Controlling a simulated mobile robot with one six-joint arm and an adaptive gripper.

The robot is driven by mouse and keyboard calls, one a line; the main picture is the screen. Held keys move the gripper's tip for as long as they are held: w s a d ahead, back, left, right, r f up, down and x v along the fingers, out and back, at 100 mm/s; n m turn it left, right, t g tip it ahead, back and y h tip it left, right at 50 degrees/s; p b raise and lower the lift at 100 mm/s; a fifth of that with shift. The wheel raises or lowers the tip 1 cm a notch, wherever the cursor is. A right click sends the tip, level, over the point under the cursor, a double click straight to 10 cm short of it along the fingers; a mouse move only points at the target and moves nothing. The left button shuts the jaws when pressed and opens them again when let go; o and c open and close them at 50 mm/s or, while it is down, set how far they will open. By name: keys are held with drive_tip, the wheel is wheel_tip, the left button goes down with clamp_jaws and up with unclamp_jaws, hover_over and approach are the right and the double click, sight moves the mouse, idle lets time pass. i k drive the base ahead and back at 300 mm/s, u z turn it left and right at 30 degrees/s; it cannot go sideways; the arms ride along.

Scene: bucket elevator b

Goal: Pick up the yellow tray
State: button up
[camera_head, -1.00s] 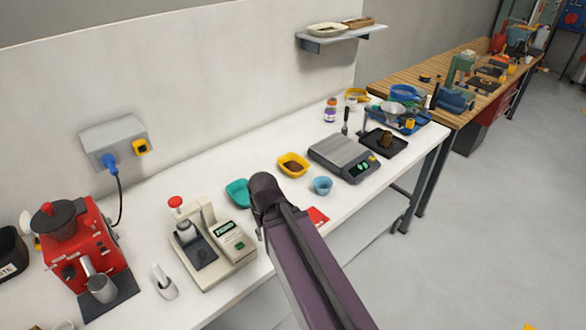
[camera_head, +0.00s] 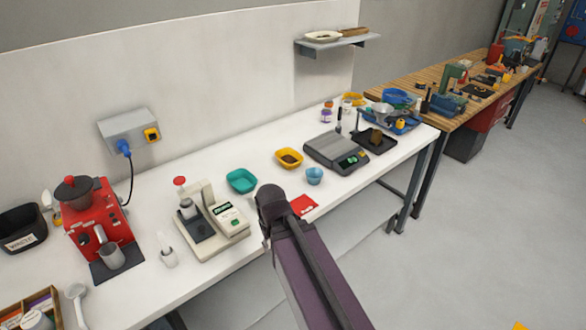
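A small yellow tray (camera_head: 289,158) with dark brown material in it sits on the white bench. It lies between a teal tray (camera_head: 241,181) and a grey scale (camera_head: 336,152). A second yellow dish (camera_head: 353,99) stands farther back, partly hidden by other items. My arm reaches up from the bottom of the view, and its dark joint is in front of the bench edge, below the yellow tray in the picture. My gripper's fingers do not show. Nothing of mine appears to touch the yellow tray.
A light blue cup (camera_head: 314,176) stands close to the yellow tray, and a red packet (camera_head: 303,204) lies near the front edge. A beige device (camera_head: 212,222) and a red machine (camera_head: 96,225) stand left. A wall shelf (camera_head: 337,42) hangs above. Open floor lies right.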

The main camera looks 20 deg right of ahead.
sight(288, 157)
drive_tip(key=k, duration=0.15)
drive_tip(key=z, duration=0.2)
drive_tip(key=i, duration=1.05)
drive_tip(key=u, duration=0.15)
